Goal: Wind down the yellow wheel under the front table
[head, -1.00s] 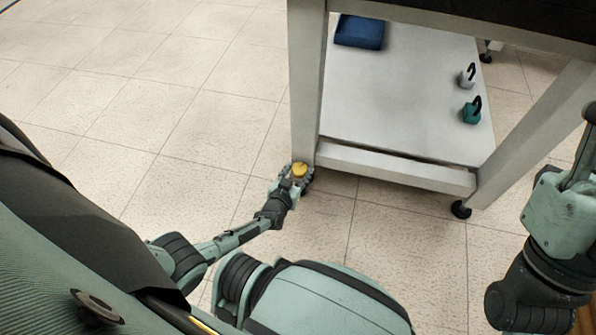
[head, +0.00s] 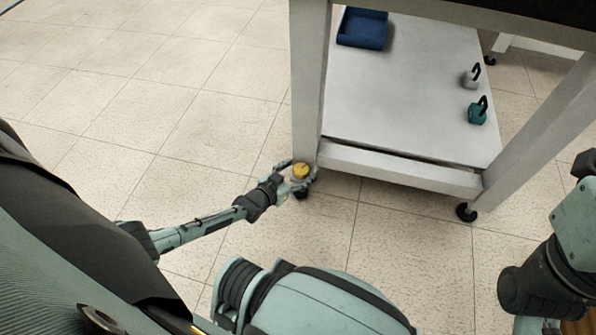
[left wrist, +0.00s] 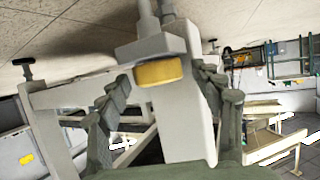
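The yellow wheel (head: 301,171) sits at the foot of the near left leg of the white front table (head: 307,95). My left gripper (head: 303,177) is at the wheel, low by the floor. In the left wrist view the yellow wheel (left wrist: 159,72) lies between the two fingers of my left gripper (left wrist: 165,85), which are spread, with a gap on each side. The caster under the wheel is partly hidden by the gripper in the head view. My right arm shows at the right edge of the head view, but its fingers are not in sight.
The table's lower shelf (head: 400,110) holds a blue tray (head: 362,28), a grey weight (head: 471,77) and a teal weight (head: 478,111). Another black caster (head: 466,212) stands under the near right leg. The tiled floor to the left is clear.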

